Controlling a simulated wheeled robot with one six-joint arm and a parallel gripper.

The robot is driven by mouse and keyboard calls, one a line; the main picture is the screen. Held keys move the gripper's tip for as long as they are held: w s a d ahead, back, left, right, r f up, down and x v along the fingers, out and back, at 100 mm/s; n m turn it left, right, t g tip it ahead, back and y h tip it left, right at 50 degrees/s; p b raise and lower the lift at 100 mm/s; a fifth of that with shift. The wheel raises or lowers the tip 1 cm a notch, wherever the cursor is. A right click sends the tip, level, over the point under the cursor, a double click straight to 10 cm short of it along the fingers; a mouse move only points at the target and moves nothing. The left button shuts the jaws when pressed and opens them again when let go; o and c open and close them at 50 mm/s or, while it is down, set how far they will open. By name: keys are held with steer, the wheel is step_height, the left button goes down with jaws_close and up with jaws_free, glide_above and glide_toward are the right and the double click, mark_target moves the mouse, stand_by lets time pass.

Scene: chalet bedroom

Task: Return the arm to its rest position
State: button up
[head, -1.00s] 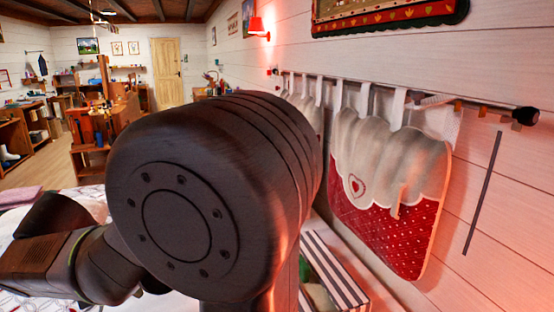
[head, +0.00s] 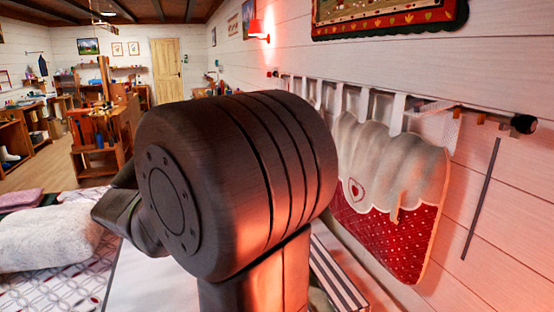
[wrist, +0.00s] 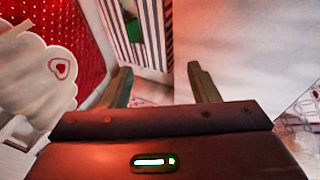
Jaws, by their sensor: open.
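My arm fills the middle of the head view, with a large dark joint in front of the wall. My gripper (wrist: 160,85) shows in the wrist view with its two fingers apart and nothing between them. Past the fingers lie a striped box (wrist: 150,35) and a pale flat surface (wrist: 235,45). The gripper is hidden behind my arm in the head view.
A red and white quilted hanging (head: 385,215) hangs from a rail (head: 470,112) on the right wall. The striped box (head: 340,275) stands below it, close to my arm. A bed with a white pillow (head: 45,237) is at left. Open floor (head: 50,172) lies beyond.

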steer(key=w+d+r, duration=0.1)
steer(key=w+d, duration=0.1)
steer(key=d, duration=0.3)
steer(key=w+d+r+p, duration=0.1)
steer(key=w+d, duration=0.1)
steer(key=d, duration=0.3)
steer(key=shift+d+r, duration=0.25)
steer(key=shift+s, duration=0.1)
